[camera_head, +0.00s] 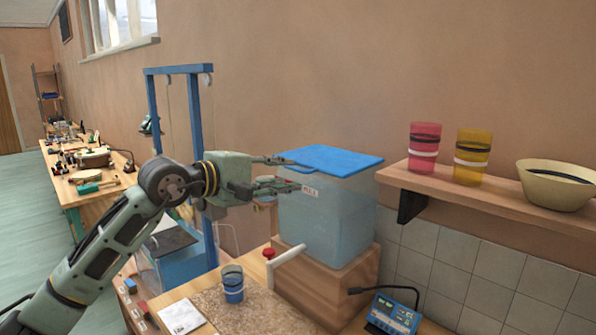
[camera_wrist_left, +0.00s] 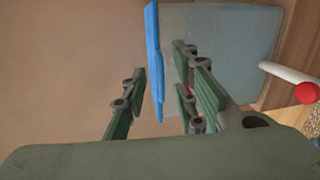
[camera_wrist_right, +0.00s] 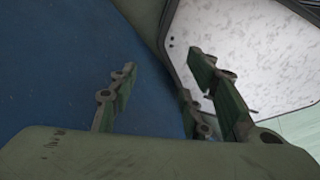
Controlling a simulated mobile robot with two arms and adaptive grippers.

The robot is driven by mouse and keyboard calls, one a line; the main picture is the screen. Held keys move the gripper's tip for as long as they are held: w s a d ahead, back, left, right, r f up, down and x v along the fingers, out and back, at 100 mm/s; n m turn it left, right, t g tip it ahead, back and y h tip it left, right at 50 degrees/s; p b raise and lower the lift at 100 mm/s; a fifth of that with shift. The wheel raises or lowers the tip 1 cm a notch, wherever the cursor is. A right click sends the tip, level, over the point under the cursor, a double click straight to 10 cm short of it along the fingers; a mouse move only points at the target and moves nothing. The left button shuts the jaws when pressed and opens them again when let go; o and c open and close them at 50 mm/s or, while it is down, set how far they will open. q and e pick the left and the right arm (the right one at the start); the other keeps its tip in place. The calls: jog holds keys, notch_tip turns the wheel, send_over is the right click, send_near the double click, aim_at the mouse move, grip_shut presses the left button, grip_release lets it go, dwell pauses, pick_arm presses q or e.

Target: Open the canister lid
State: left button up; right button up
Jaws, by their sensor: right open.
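The canister (camera_head: 325,225) is a translucent pale blue box with a flat blue lid (camera_head: 335,159) lying across its top. A small handle loop sticks out at the lid's left edge. My left gripper (camera_head: 278,172) is open at that edge, with one finger above the lid and one below. In the left wrist view the lid (camera_wrist_left: 153,50) stands edge-on between the spread fingers (camera_wrist_left: 160,92), beside the canister body (camera_wrist_left: 225,45); I see no clear grip contact. My right gripper (camera_wrist_right: 158,85) is open and empty in its own wrist view, and out of the head view.
The canister stands on a wooden block (camera_head: 325,287). A crank with a red knob (camera_head: 268,253) and a blue cup (camera_head: 232,284) are in front. A blue frame (camera_head: 158,110) rises behind my left arm. A shelf (camera_head: 490,192) holds cups and a bowl at right.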

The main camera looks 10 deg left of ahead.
aim_at(297, 170)
pick_arm(q)
jog(key=shift+y, duration=0.4)
jog(key=w+p, duration=0.1)
jog(key=w, duration=0.1)
jog(key=w+d+p, duration=0.1)
jog(key=w, duration=0.1)
jog(key=w+d+f+p, duration=0.1)
jog(key=w, duration=0.1)
jog(key=shift+w+d+f, duration=0.2)
jog(key=shift+w+d, duration=0.1)
jog(key=shift+w, duration=0.15)
grip_shut()
